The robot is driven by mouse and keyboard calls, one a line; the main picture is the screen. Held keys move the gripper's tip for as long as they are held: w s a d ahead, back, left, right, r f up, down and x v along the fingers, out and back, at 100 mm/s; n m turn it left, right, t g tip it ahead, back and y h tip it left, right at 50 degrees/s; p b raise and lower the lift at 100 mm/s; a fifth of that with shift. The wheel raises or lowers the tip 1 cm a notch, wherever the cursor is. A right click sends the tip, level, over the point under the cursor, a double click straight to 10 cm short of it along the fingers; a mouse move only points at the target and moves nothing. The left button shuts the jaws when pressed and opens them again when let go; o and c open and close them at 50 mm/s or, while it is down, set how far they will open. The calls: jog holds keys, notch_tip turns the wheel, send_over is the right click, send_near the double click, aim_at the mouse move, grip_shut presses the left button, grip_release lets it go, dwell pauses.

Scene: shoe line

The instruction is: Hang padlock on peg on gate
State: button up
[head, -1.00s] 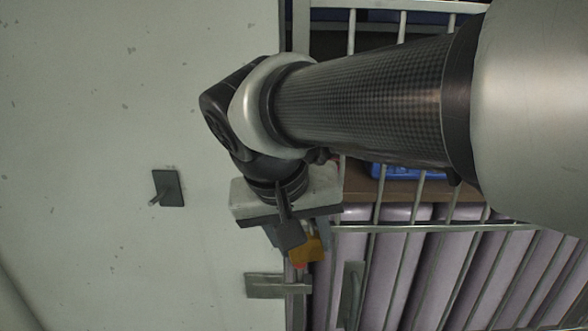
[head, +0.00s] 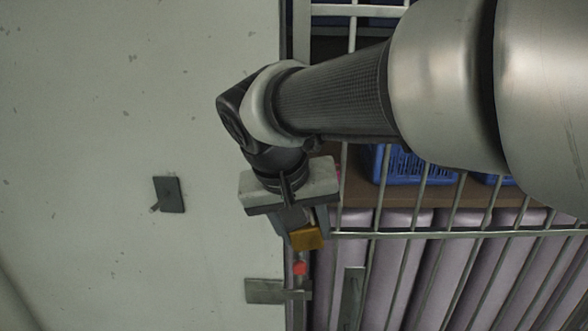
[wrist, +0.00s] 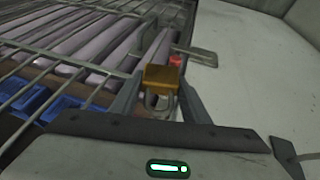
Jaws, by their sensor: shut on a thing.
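My gripper (head: 300,227) is shut on a brass-yellow padlock (head: 307,238), which juts out past the fingertips. In the wrist view the padlock (wrist: 161,76) sits between the two fingers, its grey shackle pointing back toward the palm. The barred metal gate (head: 412,234) is on the right. A small red spot (head: 299,268) shows at the gate's edge, just below the padlock and apart from it in the head view; it also shows in the wrist view (wrist: 175,60). I cannot tell whether it marks the peg.
A flat grey latch bar (head: 265,290) crosses the gate's edge below. A dark plate with a short stub (head: 170,195) is on the pale wall at left. Blue crates (head: 410,165) and pale purple rolls (head: 390,270) lie behind the bars.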

jog(key=w+f, duration=0.1)
jog(key=w, duration=0.5)
jog(key=shift+w+p, duration=0.3)
jog(key=shift+w, duration=0.1)
dwell(0.4)
jog(key=shift+d+f, duration=0.1)
dwell(0.4)
jog(key=o, duration=1.3)
